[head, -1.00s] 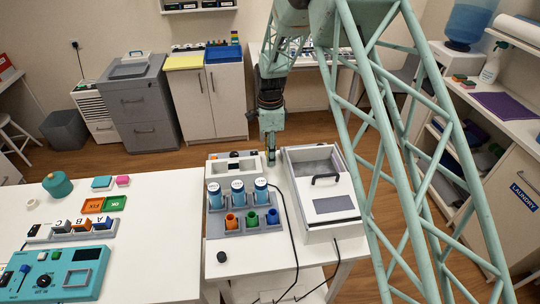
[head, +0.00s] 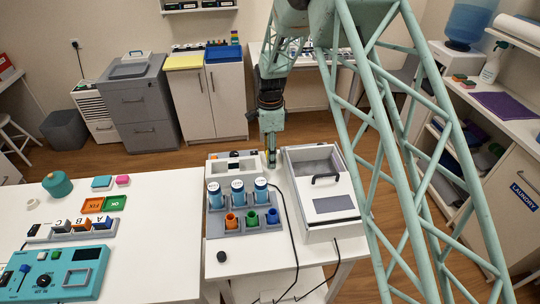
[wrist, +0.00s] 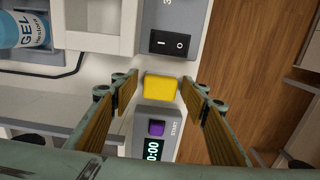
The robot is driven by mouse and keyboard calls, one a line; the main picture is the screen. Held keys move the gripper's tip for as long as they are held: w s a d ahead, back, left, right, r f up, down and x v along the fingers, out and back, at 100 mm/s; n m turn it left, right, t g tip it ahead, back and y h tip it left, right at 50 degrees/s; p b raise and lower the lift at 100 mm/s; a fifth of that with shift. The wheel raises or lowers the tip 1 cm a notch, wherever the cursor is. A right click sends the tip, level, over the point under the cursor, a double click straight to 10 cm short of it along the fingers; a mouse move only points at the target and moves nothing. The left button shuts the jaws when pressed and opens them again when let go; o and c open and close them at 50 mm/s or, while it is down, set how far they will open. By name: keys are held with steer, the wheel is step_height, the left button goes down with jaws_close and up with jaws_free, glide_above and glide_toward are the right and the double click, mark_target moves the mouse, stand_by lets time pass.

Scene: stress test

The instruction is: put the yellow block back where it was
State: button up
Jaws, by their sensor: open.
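The yellow block (wrist: 160,86) shows in the wrist view, between the two fingers of my gripper (wrist: 160,93). The fingers are apart, with a visible gap on each side of the block. The block lies between a grey panel with a black rocker switch (wrist: 170,43) and a timer with a purple button (wrist: 156,128) marked START. In the head view my gripper (head: 271,160) points down at the back of the small white table (head: 240,258), just left of the white lidded box (head: 322,192). I cannot make out the block clearly there.
A grey rack (head: 238,226) with blue-labelled bottles and coloured cups stands in front of my gripper. A dark cable (head: 291,230) runs beside the white box. In the wrist view a gel bottle (wrist: 25,30) is at upper left, and wooden floor (wrist: 240,70) lies to the right.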

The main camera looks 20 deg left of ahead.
steer(key=shift+r, duration=0.1)
step_height(320, 180, up, 12)
steer(key=shift+p, duration=0.35)
stand_by(0.4)
stand_by(0.6)
